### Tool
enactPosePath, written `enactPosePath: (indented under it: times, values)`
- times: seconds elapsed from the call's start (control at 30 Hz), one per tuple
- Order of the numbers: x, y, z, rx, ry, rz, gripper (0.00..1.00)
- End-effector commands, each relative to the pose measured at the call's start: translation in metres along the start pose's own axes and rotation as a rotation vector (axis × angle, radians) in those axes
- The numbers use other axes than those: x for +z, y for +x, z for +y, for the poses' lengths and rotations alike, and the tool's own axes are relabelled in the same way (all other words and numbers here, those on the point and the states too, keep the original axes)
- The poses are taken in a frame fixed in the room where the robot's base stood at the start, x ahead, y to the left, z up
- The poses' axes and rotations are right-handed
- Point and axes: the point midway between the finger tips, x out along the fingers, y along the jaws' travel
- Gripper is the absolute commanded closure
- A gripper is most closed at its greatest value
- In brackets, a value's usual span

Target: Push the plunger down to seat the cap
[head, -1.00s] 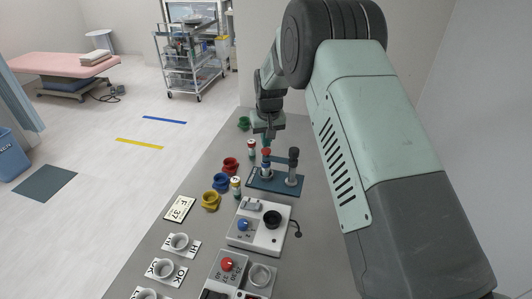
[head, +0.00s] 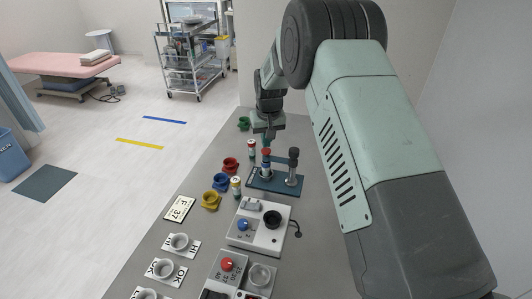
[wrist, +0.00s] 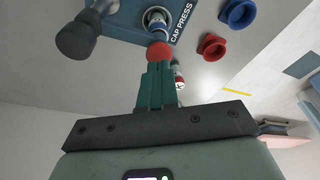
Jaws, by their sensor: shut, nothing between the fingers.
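The cap press has a blue base (head: 262,185) on the grey bench, with a dark grey post (head: 293,165) at its right. Its red plunger knob (head: 266,152) stands upright over a blue and pale part at the left of the base. In the wrist view the red knob (wrist: 159,52) is right at my fingertips, beside the "CAP PRESS" lettering. My gripper (head: 267,142) is shut and empty, pointing down just above the knob; its green fingers (wrist: 157,68) overlap the knob's edge in the wrist view. I cannot tell whether they touch. The cap itself is not clearly visible.
A small red-topped vial (head: 251,149) stands close left of the press, another vial (head: 236,187) nearer. Red (head: 230,164), blue (head: 220,182) and yellow (head: 211,201) cups line the left edge. A grey device (head: 258,238) sits in front of the press.

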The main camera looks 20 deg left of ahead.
Motion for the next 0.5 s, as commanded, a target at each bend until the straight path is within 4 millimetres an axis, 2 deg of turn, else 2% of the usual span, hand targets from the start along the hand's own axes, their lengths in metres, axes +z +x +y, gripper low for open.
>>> enactPosePath:
  times: [0.5]
  values:
    - [0.0017,0.0079,0.0000,0.000,0.000,-0.001,1.00]
